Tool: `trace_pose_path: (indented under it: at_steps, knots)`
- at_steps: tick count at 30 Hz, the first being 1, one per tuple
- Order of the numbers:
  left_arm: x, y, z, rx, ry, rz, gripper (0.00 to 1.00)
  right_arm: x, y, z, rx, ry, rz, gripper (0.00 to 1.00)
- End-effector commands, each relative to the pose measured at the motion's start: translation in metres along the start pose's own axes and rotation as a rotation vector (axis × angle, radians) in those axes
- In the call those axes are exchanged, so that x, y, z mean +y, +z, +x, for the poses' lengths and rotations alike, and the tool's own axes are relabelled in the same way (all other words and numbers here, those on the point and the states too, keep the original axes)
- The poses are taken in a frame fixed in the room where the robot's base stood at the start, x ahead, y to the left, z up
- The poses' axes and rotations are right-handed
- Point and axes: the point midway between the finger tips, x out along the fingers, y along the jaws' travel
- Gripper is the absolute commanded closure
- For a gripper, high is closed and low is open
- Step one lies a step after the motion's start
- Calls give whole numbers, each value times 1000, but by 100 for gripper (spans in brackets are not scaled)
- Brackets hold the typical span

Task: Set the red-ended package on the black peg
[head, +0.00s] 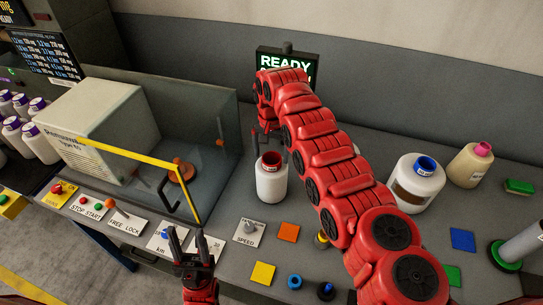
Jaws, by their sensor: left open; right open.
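The red-ended package (271,184) is a white bobbin with a red ring around its dark top opening. It stands upright on the grey bench, left of my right arm. My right gripper (269,138) is open, with its dark fingers pointing down just above and behind the package's top; I cannot tell whether they touch it. My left gripper (187,246) is open and empty, low in front of the control panel.
A larger blue-topped bobbin (416,186) and a pink-topped cream one (469,166) stand at right. A glass-fronted enclosure with a yellow-edged door (130,152) is at left. A lit screen (272,60) stands behind. Coloured squares and small blue knobs (295,282) sit in front.

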Motion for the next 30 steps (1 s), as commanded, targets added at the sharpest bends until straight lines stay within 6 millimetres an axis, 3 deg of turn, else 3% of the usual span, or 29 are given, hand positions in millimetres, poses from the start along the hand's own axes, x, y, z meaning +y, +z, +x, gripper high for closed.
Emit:
trace_pose_path:
  at_steps: [6, 12, 13, 21, 30]
  knots:
    - [1, 4, -23, 0, 0, 0, 50, 0, 0, -46, 5, -1, 0, 0]
    - [2, 5, -31, 0, 0, 0, 50, -1, 2, -75, -1, -1, -2, 0]
    - [1, 3, -17, -1, 0, 0, 50, -2, 2, -90, -2, -1, -2, 0]
    - [-2, -5, 30, 0, 0, 0, 50, 0, 0, -143, -2, 1, 0, 0]
    - [-2, -8, 48, 0, 0, 0, 50, 1, 0, -162, -2, 2, 1, 0]
